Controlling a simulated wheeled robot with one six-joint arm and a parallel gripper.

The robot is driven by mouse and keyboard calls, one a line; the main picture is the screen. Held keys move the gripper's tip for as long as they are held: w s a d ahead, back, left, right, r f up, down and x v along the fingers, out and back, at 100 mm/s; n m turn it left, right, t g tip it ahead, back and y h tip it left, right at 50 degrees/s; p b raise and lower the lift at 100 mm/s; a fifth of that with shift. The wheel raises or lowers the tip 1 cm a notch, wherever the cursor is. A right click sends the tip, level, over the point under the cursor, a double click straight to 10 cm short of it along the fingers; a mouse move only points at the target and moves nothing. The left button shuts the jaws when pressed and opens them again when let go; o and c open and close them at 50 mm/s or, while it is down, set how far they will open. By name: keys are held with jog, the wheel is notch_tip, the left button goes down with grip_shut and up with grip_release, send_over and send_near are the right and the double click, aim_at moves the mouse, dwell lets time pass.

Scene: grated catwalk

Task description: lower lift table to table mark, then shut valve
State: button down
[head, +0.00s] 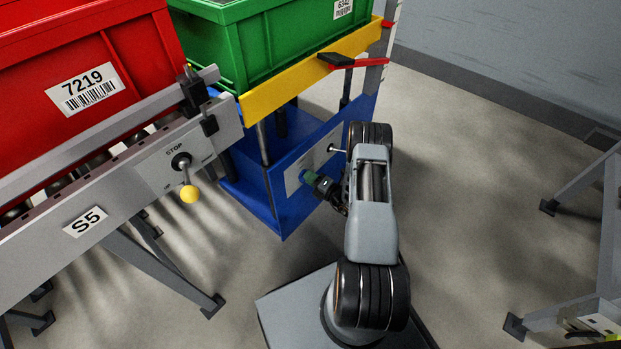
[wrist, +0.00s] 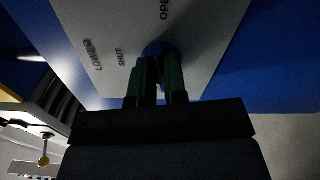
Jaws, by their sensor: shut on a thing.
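The lift table (head: 300,81) has a yellow top and a blue frame, and carries a green crate (head: 262,48). A red pointer (head: 352,62) sticks out at the table top's right end, beside a pale upright post (head: 390,25) with red marks; I cannot tell which is the table mark. The valve (wrist: 158,47) is a blue round part on a pale panel (wrist: 105,35) lettered LOWER, SHUT and OPEN. My gripper (head: 312,179) is at this panel, its green fingers (wrist: 155,80) shut on the valve's handle, which they mostly hide. The handle's exact angle is unclear.
A conveyor marked S5 (head: 50,238) with a red crate (head: 90,65) stands left of the lift table. Its STOP lever has a yellow knob (head: 189,194). A grey stand (head: 580,190) is at the far right. Floor between is clear.

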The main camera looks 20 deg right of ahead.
jog(key=c, duration=1.2)
grip_release()
jog(key=shift+o, duration=0.2)
jog(key=shift+s, duration=0.1)
jog(key=p+v, duration=0.3)
jog(key=v, duration=1)
jog(key=shift+s+d, duration=0.15)
jog(key=shift+s, duration=0.15)
jog(key=shift+r, duration=0.1)
